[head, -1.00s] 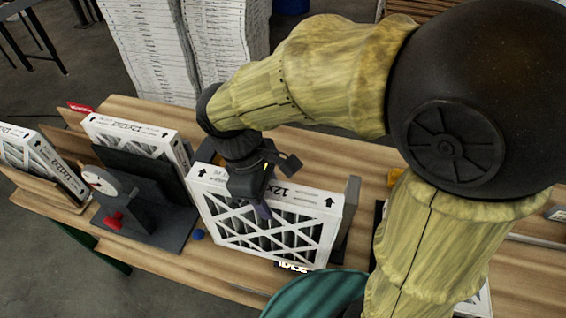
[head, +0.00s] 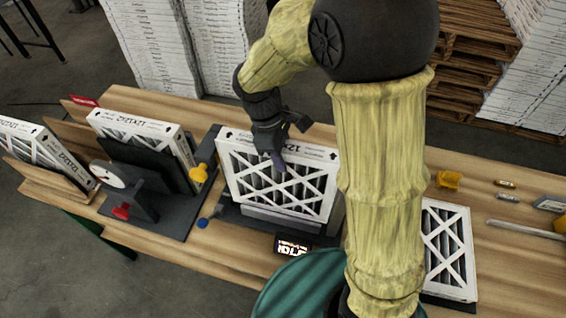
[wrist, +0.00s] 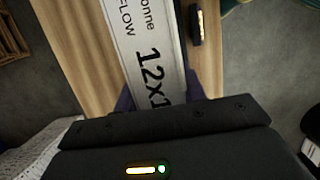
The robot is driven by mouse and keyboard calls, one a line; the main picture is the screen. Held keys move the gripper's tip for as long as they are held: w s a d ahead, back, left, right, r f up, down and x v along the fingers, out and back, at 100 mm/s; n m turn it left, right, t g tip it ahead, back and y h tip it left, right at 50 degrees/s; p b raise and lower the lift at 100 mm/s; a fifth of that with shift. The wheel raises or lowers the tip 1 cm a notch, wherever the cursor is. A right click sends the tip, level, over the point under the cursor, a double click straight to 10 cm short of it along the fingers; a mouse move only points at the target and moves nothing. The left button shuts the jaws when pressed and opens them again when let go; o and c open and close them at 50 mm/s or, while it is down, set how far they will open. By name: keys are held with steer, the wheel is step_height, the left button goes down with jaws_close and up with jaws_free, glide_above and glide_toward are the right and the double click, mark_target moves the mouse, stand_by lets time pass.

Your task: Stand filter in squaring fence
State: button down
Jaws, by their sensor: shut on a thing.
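The white-framed filter (head: 275,186) with a lattice face is upright in the middle of the bench. My gripper (head: 277,162) is shut on the filter's top edge from above. In the wrist view the filter's printed top edge (wrist: 148,50) runs between the fingers. The dark squaring fence (head: 238,218) is under the filter, and a pale grey bar crosses in front of the filter's lower edge. I cannot tell whether the filter's bottom touches the base.
A dark fixture with a dial (head: 111,173), red knob (head: 121,211) and yellow knob (head: 199,172) stands left, with another filter (head: 135,126). One filter (head: 447,248) lies right. A small display (head: 293,246) is at the front. Small items lie on the right bench.

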steer(key=shift+f+p, duration=0.65)
steer(key=shift+f, duration=1.8)
steer(key=c, duration=0.8)
jaws_free()
steer(key=shift+c, duration=0.2)
steer(key=b+v, duration=0.2)
steer(key=v, duration=1)
